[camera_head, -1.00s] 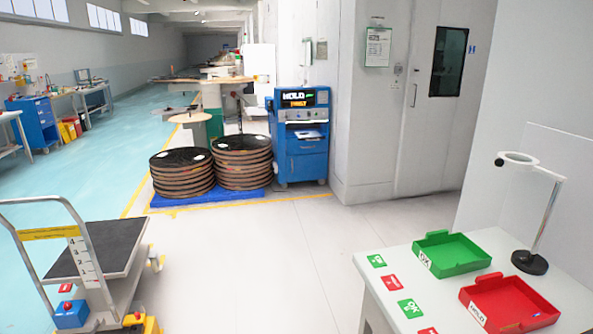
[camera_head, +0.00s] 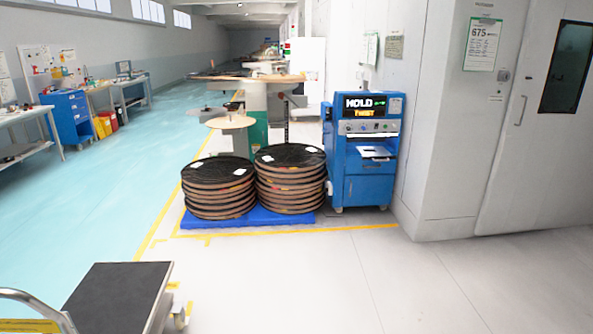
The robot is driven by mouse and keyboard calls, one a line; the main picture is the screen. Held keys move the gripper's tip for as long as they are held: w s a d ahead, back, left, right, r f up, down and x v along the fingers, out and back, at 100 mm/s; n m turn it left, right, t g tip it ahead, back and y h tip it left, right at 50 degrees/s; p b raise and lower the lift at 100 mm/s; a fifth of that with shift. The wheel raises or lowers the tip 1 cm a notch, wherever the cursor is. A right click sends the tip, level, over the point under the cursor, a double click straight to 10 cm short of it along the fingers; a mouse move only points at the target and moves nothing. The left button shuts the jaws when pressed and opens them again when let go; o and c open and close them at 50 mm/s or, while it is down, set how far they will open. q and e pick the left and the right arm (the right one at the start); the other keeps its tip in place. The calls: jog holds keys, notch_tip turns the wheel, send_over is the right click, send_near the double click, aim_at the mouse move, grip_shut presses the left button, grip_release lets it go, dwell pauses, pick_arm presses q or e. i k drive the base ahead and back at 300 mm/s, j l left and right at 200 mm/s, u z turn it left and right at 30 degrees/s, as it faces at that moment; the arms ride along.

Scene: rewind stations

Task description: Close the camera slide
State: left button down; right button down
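A blue cabinet station (camera_head: 364,155) stands against the wall right of centre. Its display (camera_head: 370,106) reads "HOLD" above a second yellow line that looks like "TWIST". Below the display is a control panel with small knobs. A pale flat tray-like part (camera_head: 376,152) sticks out of a recess in its front. I cannot tell for sure whether this is the camera slide. Neither of my grippers is in view.
Two stacks of dark reels (camera_head: 218,187) stand on a blue pallet (camera_head: 250,218) left of the station. A cart with a black top (camera_head: 117,298) is at the lower left. The pale floor (camera_head: 300,285) in front is clear. A grey door (camera_head: 540,130) is at right.

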aim_at(376, 153)
jog(key=i+l+z, duration=0.1)
jog(key=i+z, duration=0.15)
jog(key=i, duration=0.3)
jog(key=i+z, duration=0.2)
jog(key=i, duration=0.35)
jog(key=i+z, duration=0.25)
jog(key=i, duration=0.35)
jog(key=i+j+z, duration=0.25)
jog(key=i, duration=0.25)
